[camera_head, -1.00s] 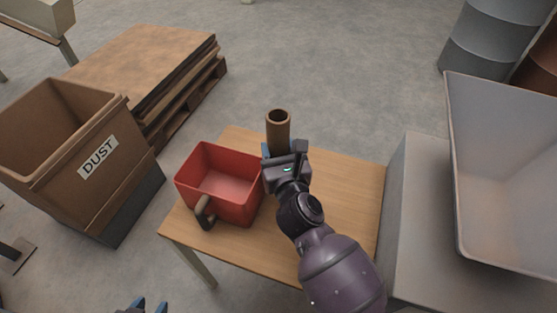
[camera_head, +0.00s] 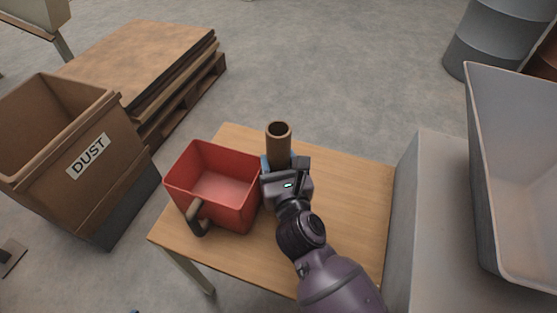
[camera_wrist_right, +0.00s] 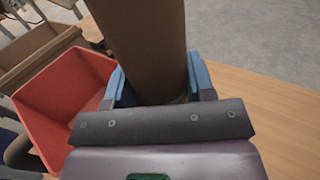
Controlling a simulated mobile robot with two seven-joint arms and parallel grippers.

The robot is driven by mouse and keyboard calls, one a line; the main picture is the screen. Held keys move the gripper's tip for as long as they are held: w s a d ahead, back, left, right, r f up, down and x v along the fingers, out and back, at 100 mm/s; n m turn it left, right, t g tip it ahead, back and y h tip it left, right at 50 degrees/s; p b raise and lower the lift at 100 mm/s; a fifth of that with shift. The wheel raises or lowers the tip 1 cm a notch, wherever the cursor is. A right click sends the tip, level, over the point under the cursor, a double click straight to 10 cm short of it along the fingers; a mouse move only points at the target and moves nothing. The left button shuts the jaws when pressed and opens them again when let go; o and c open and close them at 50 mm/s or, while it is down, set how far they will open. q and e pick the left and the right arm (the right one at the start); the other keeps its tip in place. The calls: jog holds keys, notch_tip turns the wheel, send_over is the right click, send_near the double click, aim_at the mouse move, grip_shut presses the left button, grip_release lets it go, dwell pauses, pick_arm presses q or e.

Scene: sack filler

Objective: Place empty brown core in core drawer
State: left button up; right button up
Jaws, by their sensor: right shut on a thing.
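The brown core (camera_head: 279,146) is a hollow tube standing upright over the wooden table, its open top facing up. My right gripper (camera_head: 279,164) is shut on the core. In the right wrist view the core (camera_wrist_right: 148,45) stands between the two blue fingertips of the gripper (camera_wrist_right: 155,85). Its lower end is hidden behind the gripper, so I cannot tell whether it touches the table. No core drawer can be made out in these frames. My left gripper is not in view.
A red bin (camera_head: 215,185) with a handle stands on the table (camera_head: 345,205), left of the gripper. A brown DUST box (camera_head: 75,150) and stacked boards on a pallet (camera_head: 140,62) are at left. A large grey hopper (camera_head: 520,170) is at right. Table right of the core is clear.

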jog(key=shift+f, duration=0.25)
jog(key=o, duration=0.9)
jog(key=shift+r, duration=0.1)
